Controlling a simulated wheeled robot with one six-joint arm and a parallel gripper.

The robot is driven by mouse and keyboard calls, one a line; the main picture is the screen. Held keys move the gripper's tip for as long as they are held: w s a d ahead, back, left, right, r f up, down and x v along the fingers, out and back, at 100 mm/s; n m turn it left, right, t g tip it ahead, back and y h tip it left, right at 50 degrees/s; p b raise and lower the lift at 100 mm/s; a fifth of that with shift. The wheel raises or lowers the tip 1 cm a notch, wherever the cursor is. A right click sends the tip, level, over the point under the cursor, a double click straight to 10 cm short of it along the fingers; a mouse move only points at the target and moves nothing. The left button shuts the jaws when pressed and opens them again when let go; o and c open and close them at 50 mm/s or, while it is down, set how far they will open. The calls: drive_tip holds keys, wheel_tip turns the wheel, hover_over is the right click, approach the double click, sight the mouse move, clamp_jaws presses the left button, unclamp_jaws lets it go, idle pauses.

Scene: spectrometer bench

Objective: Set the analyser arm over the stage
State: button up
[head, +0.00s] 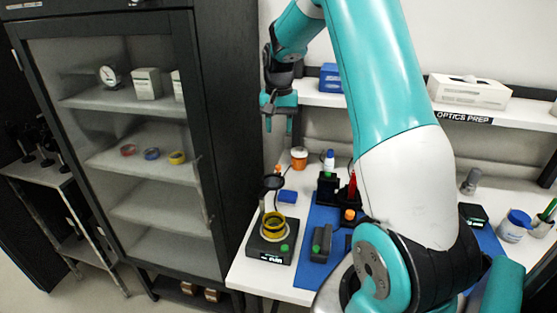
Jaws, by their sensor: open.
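A small dark instrument (257,249) stands near the left end of the white bench, with a label on its front and a green knob. Its round stage (272,228) carries a yellow ring. What looks like the analyser arm (273,182) is a dark round head above and behind the stage; a thin dark stalk runs below it on the left. I cannot tell exactly how the head lines up over the stage. My gripper (279,121) points down, open and empty, well above the instrument and apart from it.
A blue mat (318,268) with dark holders and bottles lies right of the instrument. A dark glass-fronted cabinet (205,100) rises at left. A shelf (519,114) runs above the bench. My arm hides the bench's middle.

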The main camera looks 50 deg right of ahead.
drive_tip(key=p, duration=0.3)
approach(270, 182)
drive_tip(key=d+f, duration=0.1)
drive_tip(key=f, duration=0.1)
drive_tip(key=w+d+f, duration=0.1)
drive_tip(key=d+f, duration=0.3)
drive_tip(key=shift+w+f, duration=0.2)
drive_tip(key=shift+w, duration=0.1)
drive_tip(key=shift+c, duration=0.3)
clamp_jaws()
